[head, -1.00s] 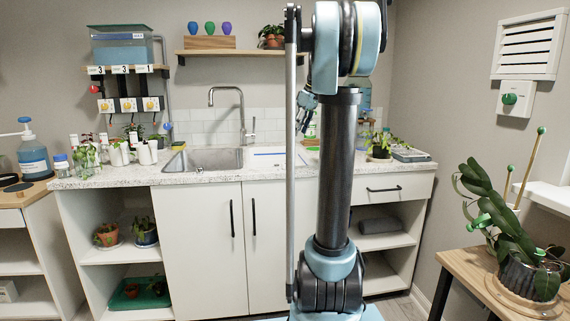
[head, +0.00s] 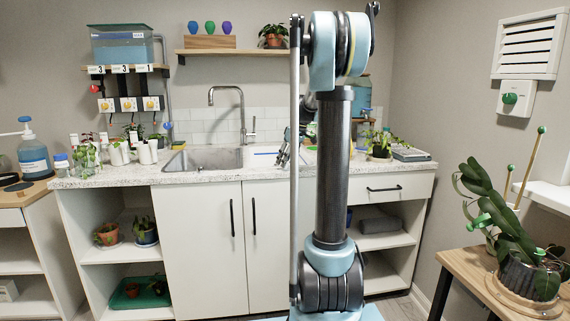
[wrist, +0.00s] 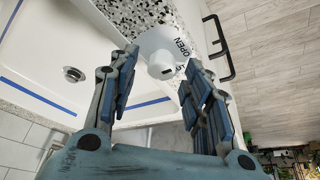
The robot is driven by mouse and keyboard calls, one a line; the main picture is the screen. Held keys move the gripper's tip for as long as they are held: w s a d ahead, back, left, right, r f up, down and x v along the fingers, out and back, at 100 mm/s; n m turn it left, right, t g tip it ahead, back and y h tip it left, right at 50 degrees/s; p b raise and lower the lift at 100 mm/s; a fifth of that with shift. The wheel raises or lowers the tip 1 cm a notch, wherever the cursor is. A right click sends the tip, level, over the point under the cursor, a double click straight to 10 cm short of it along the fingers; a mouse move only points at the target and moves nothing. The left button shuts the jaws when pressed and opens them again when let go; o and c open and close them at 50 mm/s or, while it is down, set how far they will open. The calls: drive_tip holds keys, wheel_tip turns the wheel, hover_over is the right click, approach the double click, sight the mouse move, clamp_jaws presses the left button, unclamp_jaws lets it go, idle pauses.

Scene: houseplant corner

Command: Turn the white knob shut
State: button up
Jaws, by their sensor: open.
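The white knob (wrist: 158,46) shows in the wrist view, rounded, with a dark slot in its end. Dark lettering beside it reads "OPEN", with a second, partly hidden word. My gripper (wrist: 162,60) is open, its blue-padded fingers on either side of the knob, which appears between the fingertips. I cannot tell whether either finger touches it. In the head view my gripper (head: 282,158) is low over the counter, partly behind my arm. I cannot make out the knob there.
The speckled counter (head: 205,176) lies under the gripper, with the sink (head: 205,159) and its tall faucet (head: 241,110) to the left. A white basin with blue lines (wrist: 45,60) fills the left of the wrist view. A dark cabinet handle (wrist: 219,50) is near the right finger.

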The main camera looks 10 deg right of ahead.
drive_tip(key=shift+w+a+f, duration=0.15)
drive_tip(key=shift+f, duration=0.35)
drive_tip(key=c, duration=1.1)
drive_tip(key=shift+o, duration=0.2)
